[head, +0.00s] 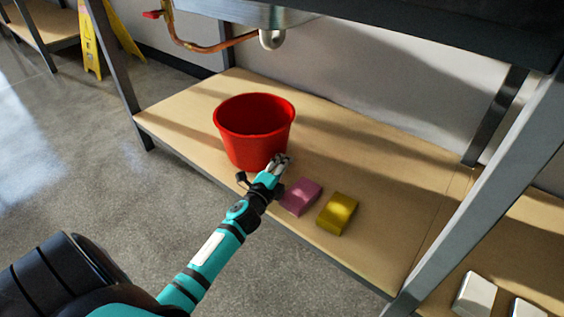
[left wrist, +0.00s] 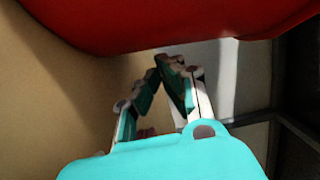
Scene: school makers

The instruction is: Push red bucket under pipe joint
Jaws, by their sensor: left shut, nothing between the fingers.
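A red bucket (head: 253,130) stands upright on the wooden shelf under the sink. The pipe joint (head: 271,39) hangs above and behind it, a little to the right in the head view. My left gripper (head: 279,162) is shut and empty at the bucket's lower right front side. In the left wrist view the gripper (left wrist: 166,72) points past the bucket (left wrist: 170,22), whose red wall fills the top. I cannot tell whether the fingers touch the bucket. My right gripper is not in view.
A pink sponge (head: 301,196) and a yellow sponge (head: 337,213) lie on the shelf (head: 385,180) right of my left gripper. Metal legs (head: 485,190) frame the shelf. A copper pipe (head: 205,46) bends above. Shelf space behind the bucket looks clear.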

